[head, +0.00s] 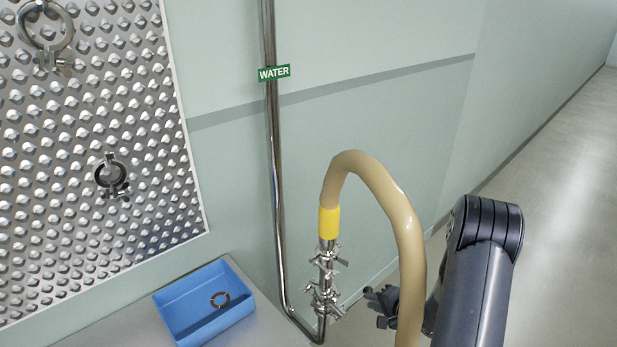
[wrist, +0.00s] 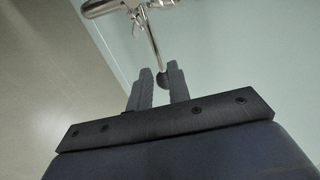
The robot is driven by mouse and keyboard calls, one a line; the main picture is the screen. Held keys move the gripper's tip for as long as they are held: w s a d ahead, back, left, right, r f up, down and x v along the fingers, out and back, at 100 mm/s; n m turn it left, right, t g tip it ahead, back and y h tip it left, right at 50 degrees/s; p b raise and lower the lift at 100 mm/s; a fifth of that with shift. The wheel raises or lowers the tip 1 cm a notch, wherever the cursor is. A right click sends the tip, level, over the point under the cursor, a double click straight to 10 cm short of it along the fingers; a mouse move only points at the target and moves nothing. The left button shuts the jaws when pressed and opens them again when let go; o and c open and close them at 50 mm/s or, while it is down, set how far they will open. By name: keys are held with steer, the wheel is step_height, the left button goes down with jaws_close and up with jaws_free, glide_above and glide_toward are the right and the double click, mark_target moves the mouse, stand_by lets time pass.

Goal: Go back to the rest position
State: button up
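My gripper (head: 380,303) is low at the right in the head view, just right of the clamped pipe joint (head: 325,285) and partly hidden behind the beige hose. In the wrist view its two fingers (wrist: 161,82) stand apart. A dark rounded end of a thin metal rod shows between or behind the fingertips; I see no clear grip on it. The metal clamp fittings also show at the top of the wrist view (wrist: 120,6). The beige hose (head: 408,250) arches from its yellow end (head: 329,222) above the joint and passes in front of my arm.
The steel water pipe (head: 275,170) runs down the wall behind the joint. A dimpled steel panel (head: 60,180) holds clamps (head: 112,175). Open floor (head: 560,200) lies right.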

steer(key=p+x, duration=0.1)
steer(key=x, duration=0.6)
steer(key=shift+w+a+f, duration=0.15)
steer(key=shift+w, duration=0.1)
steer(key=shift+s, duration=0.15)
steer(key=b, duration=0.1)
glide_toward(361, 298)
steer(key=w+f, duration=0.1)
steer(key=x, duration=0.7)
steer(key=p+x, duration=0.1)
steer(key=x, duration=0.3)
steer(key=shift+s+a+r, duration=0.1)
steer(key=shift+a+r, duration=0.1)
steer(key=shift+a, duration=0.1)
steer(key=shift+d+r+t+b, duration=0.1)
steer(key=shift+r+t+b, duration=0.2)
steer(key=shift+b, duration=0.4)
